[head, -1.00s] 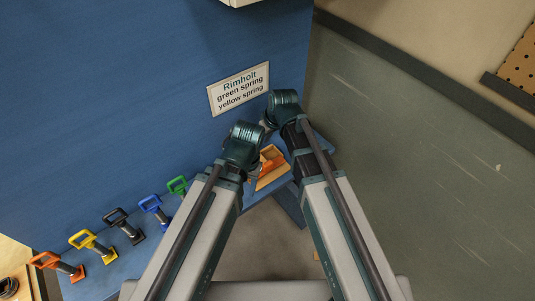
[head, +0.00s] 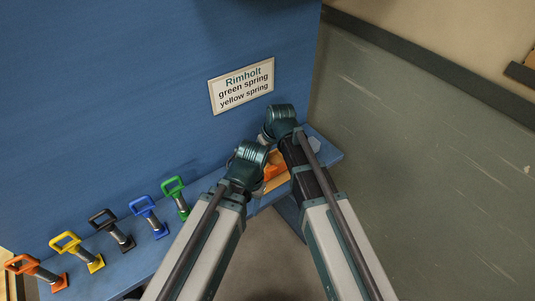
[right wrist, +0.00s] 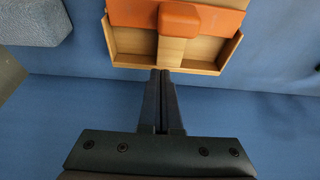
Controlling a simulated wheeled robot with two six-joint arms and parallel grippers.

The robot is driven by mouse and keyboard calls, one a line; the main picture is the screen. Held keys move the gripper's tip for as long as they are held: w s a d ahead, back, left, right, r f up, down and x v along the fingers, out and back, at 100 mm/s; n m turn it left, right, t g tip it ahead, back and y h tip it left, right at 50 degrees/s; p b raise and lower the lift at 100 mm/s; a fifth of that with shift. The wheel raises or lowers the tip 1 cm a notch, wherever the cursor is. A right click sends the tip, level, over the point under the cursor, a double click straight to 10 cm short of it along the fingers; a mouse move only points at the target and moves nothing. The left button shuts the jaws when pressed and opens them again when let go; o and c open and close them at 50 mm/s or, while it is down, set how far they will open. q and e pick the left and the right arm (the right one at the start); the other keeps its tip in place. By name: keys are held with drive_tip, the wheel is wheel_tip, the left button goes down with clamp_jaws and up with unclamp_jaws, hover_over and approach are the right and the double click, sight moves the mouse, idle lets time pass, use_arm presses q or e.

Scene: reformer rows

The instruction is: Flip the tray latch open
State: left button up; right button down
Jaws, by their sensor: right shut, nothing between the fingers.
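A light wooden tray (right wrist: 200,51) shows at the top of the right wrist view, with a divider and an orange bar (right wrist: 134,14) across it. An orange rounded block (right wrist: 180,19) on that bar looks like the latch. My right gripper (right wrist: 163,72) is shut and empty, its tips just below the tray's near edge; I cannot tell if they touch it. In the head view the tray (head: 277,183) and its orange part (head: 273,167) show between my two arms, partly hidden by them. My left gripper is hidden behind its own wrist.
A blue ledge (head: 95,284) holds spring handles: orange (head: 23,265), yellow (head: 67,241), black (head: 103,219), blue (head: 143,204) and green (head: 173,187). A sign (head: 241,86) on the blue panel reads "Rimholt green spring yellow spring". A grey-blue block (right wrist: 37,20) lies left of the tray.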

sight(276, 167)
drive_tip(key=shift+s+f, duration=0.15)
drive_tip(key=shift+f, duration=0.5)
drive_tip(key=s, duration=0.1)
drive_tip(key=s+d, duration=0.1)
drive_tip(key=d, duration=0.1)
drive_tip(key=shift+s+r, duration=0.25)
drive_tip(key=shift+s, duration=0.15)
use_arm(q)
drive_tip(key=shift+f, duration=0.45)
use_arm(e)
drive_tip(key=shift+d, duration=0.1)
drive_tip(key=shift+s+d, duration=0.45)
drive_tip(key=shift+s, duration=0.2)
drive_tip(key=shift+s+d, duration=0.45)
drive_tip(key=shift+s, duration=0.15)
